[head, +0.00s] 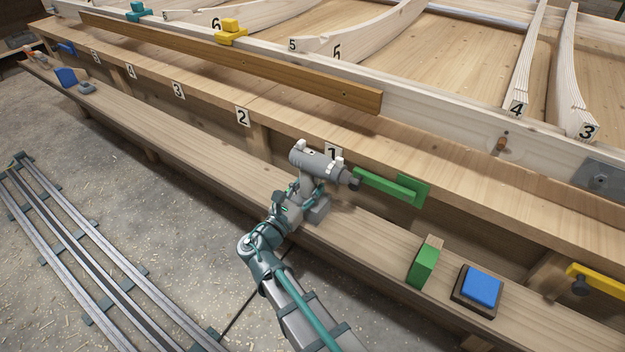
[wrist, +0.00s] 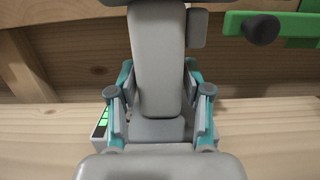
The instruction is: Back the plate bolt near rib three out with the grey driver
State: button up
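The grey driver (head: 318,163) stands upright at the shelf near label 1, its dark nose pointing right. My gripper (head: 308,190) is at its handle from the near side. In the wrist view my gripper's teal fingers (wrist: 159,92) lie on both sides of the grey handle (wrist: 157,60) and appear closed against it. The driver's base (head: 318,209) appears to be on the shelf; any gap under it cannot be made out. A grey metal plate (head: 612,172) with a dark bolt (head: 600,181) is on the pale beam at far right, near rib three (head: 570,70).
A green holder (head: 392,186) is just right of the driver's nose. A green block (head: 424,265) and a blue-topped block (head: 482,287) sit on the shelf (head: 365,232). A yellow holder (head: 598,280) is at far right.

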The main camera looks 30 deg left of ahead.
aim_at(316, 172)
grip_shut()
jog(key=shift+r, duration=0.45)
notch_tip(316, 172, up, 3)
jog(key=shift+s+d+p, duration=0.1)
jog(key=shift+d+p, duration=0.05)
jog(key=shift+p, duration=0.85)
jog(key=s+d+r, duration=0.1)
jog(key=r, duration=0.1)
jog(key=s+d+r+p, duration=0.2)
jog(key=r, duration=0.1)
jog(key=shift+s+d+r, duration=0.15)
jog(key=shift+d+r, duration=0.15)
jog(key=shift+d, duration=0.1)
jog(key=s+d+r+p, duration=0.3)
jog(key=s+d+p, duration=0.2)
jog(key=p, duration=0.4)
jog(key=shift+s+d+r+p, duration=0.3)
jog(key=shift+d+r+p, duration=0.1)
jog(key=shift+d, duration=0.15)
